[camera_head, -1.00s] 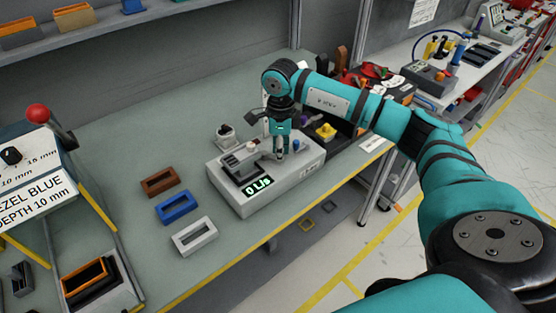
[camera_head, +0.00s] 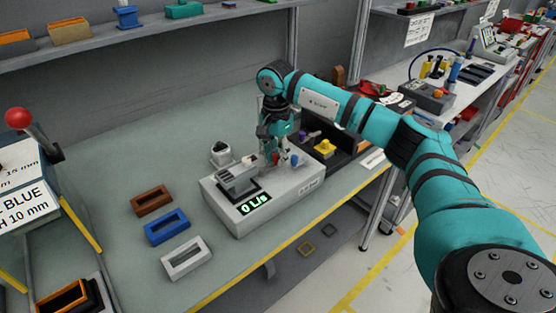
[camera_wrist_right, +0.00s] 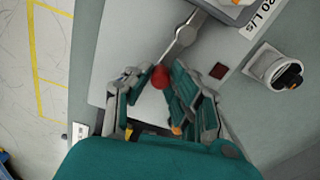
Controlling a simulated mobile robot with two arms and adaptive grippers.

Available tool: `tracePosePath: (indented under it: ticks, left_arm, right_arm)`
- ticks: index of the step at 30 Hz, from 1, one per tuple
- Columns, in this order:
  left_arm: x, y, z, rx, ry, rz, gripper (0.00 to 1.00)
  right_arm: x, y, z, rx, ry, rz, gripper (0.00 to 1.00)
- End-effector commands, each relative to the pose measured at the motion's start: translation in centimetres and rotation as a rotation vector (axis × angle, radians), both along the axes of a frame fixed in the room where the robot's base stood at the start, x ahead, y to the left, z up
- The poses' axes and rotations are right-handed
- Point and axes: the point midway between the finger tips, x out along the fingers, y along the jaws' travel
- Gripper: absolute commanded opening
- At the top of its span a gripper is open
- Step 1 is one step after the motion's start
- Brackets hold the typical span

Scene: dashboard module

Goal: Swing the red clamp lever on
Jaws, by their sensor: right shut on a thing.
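The red clamp lever is a metal rod with a round red knob (camera_wrist_right: 160,77). In the right wrist view the rod (camera_wrist_right: 180,40) runs up and right from the knob to the grey clamp block. My right gripper (camera_wrist_right: 160,88) has its fingers on both sides of the knob and is shut on it. In the head view the right gripper (camera_head: 277,157) points down over the top of the light grey test module (camera_head: 222,202), and a bit of red shows between its fingers. The module's display reads 0 L/s. My left gripper is not in view.
A brown frame (camera_head: 152,200), a blue frame (camera_head: 167,228) and a white frame (camera_head: 187,258) lie left of the module. A small white cup-like part (camera_head: 220,153) stands behind it. A dark bin with a yellow part (camera_head: 324,147) is at its right.

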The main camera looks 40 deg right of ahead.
Motion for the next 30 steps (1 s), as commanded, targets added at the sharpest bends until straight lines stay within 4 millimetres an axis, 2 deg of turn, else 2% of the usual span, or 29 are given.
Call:
tracePosePath:
  ticks: [12,28,29,30]
  left_arm:
    - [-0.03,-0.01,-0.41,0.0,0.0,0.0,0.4]
    - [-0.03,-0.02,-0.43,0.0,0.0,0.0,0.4]
    - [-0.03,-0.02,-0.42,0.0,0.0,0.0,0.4]
    - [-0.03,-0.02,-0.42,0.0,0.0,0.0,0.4]
  right_arm:
    - [0.91,0.03,0.15,0.001,-0.004,0.172,0.0]
    - [1.04,0.03,0.21,0.001,-0.006,0.192,0.0]
    - [1.04,0.03,0.21,0.001,-0.006,0.192,0.23]
    - [1.04,0.03,0.21,0.001,-0.006,0.192,0.28]
